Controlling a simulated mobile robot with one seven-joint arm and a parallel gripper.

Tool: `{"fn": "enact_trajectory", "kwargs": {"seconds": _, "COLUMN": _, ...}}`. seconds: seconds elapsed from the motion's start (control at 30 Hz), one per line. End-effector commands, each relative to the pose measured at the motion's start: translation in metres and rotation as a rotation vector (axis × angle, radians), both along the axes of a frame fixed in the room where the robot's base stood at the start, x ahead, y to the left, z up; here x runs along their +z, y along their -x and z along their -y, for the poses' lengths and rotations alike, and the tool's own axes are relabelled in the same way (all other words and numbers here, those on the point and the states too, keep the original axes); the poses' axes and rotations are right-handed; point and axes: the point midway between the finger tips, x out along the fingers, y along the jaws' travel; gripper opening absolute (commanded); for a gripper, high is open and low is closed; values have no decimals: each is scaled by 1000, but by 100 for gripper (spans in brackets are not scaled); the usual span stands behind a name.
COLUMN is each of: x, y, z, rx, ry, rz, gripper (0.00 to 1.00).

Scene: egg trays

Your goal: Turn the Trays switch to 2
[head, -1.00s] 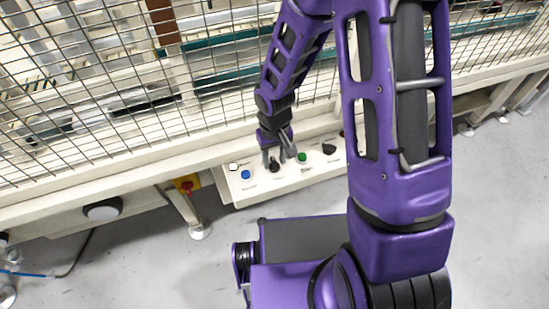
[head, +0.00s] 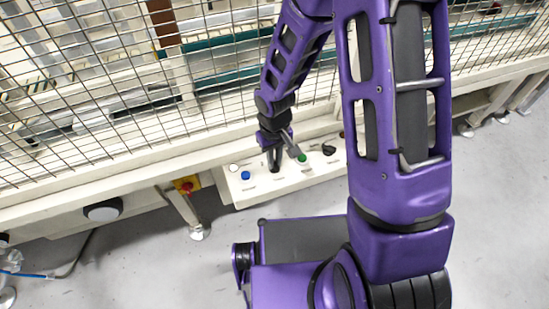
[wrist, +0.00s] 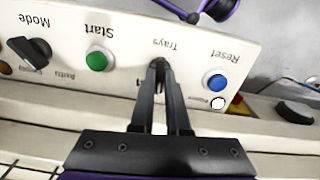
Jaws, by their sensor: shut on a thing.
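The black Trays switch (wrist: 158,63) is on the cream control panel (wrist: 192,48), under its "Trays" label, which is upside down in the wrist view. My gripper (wrist: 160,73) is shut on it, with one dark finger on each side. The fingers hide most of the knob, so I cannot read which position it points to. In the head view my gripper (head: 276,163) reaches down to the panel between the blue and green buttons, and the knob is hidden behind the fingers.
The blue Reset button (wrist: 217,82) and a white button (wrist: 218,103) are on one side of the switch. The green Start button (wrist: 98,60) and black Mode switch (wrist: 33,52) are on the other. A wire mesh fence (head: 110,90) stands behind the panel.

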Motion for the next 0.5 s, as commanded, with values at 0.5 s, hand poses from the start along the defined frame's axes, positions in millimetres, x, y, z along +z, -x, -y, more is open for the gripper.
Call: {"fn": "enact_trajectory", "kwargs": {"seconds": 0.5, "x": 1, "y": 0, "z": 0, "rx": 420, "ry": 1, "rz": -2, "gripper": 0}}
